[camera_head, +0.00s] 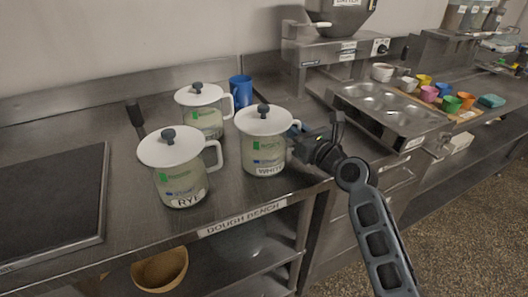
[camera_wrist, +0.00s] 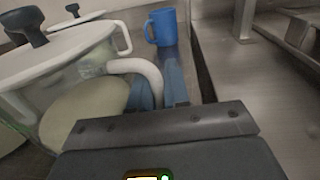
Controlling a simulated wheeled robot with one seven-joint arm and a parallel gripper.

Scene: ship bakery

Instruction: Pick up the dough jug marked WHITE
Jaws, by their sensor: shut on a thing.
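The jug marked WHITE (camera_head: 262,146) stands upright on the dough bench in the head view, with a white lid, a dark knob and pale dough inside. It fills the left of the wrist view (camera_wrist: 85,95), where its white handle (camera_wrist: 145,72) curves toward my gripper. My gripper (camera_head: 297,133) is at the jug's right side, shut on the handle. In the wrist view the blue fingers (camera_wrist: 160,88) are at the handle; the exact contact is partly hidden. The jug's base appears to be on the bench.
A jug marked RYE (camera_head: 180,172) stands to the left, and another lidded jug (camera_head: 204,115) stands behind. A blue mug (camera_head: 241,91) is at the back, also in the wrist view (camera_wrist: 161,27). A steel pan unit (camera_head: 392,125) lies right. A dark slab (camera_head: 50,205) lies left.

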